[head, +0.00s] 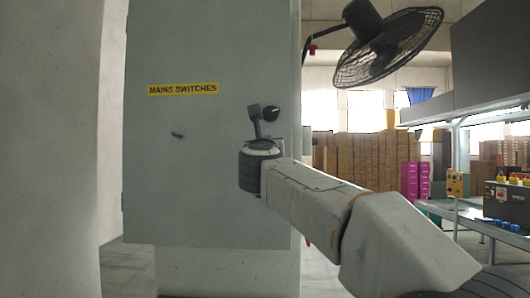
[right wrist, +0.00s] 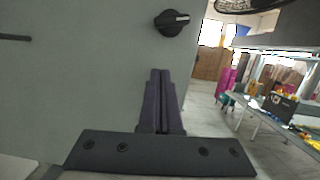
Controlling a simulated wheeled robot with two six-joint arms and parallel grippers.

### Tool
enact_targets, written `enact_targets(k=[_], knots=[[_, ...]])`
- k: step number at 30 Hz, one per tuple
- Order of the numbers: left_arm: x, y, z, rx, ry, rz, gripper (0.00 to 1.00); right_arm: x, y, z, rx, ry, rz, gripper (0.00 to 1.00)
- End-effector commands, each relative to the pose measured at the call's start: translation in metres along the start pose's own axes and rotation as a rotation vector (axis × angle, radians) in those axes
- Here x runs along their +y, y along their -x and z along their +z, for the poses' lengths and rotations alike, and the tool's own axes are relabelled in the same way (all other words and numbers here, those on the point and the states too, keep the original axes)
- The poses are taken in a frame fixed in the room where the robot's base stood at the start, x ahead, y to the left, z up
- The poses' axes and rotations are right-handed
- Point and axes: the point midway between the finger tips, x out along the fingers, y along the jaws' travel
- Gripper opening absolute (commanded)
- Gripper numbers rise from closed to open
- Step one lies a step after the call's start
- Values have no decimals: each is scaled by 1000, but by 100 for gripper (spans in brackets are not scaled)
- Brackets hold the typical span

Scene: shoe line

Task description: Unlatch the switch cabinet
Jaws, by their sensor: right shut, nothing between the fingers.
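The grey switch cabinet (head: 200,190) with a yellow "MAINS SWITCHES" label (head: 184,89) fills the left middle of the head view. A round black latch knob (head: 272,114) sits near the door's right edge. It also shows in the right wrist view (right wrist: 172,23), with a pale mark on its grip. A small dark handle (head: 177,135) is on the door further left, and part of it shows in the wrist view (right wrist: 14,37). My right gripper (right wrist: 160,72) is shut and empty, with its fingertips just below the knob and apart from it in the picture. My left gripper is out of view.
A pale wall or column (head: 50,150) stands left of the cabinet. A black fan (head: 388,46) hangs at the upper right. Shelving (head: 460,210) with boxes and equipment stands at the right, with stacked cartons (head: 360,155) behind.

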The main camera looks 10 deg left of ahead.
Motion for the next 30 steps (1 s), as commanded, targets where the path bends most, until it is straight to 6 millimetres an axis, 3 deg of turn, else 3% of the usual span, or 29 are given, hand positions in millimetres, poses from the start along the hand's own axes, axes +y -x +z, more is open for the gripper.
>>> enact_targets(k=[1,3,9,26,30], knots=[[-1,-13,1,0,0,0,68,0,13,-4,-2,-1,2,0],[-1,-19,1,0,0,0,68,0,23,-4,-1,-1,3,0],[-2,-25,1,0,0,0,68,-1,40,0,-1,0,1,0],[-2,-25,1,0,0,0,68,-2,42,0,1,5,1,0],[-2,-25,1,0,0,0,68,-8,36,-20,12,162,16,0]])
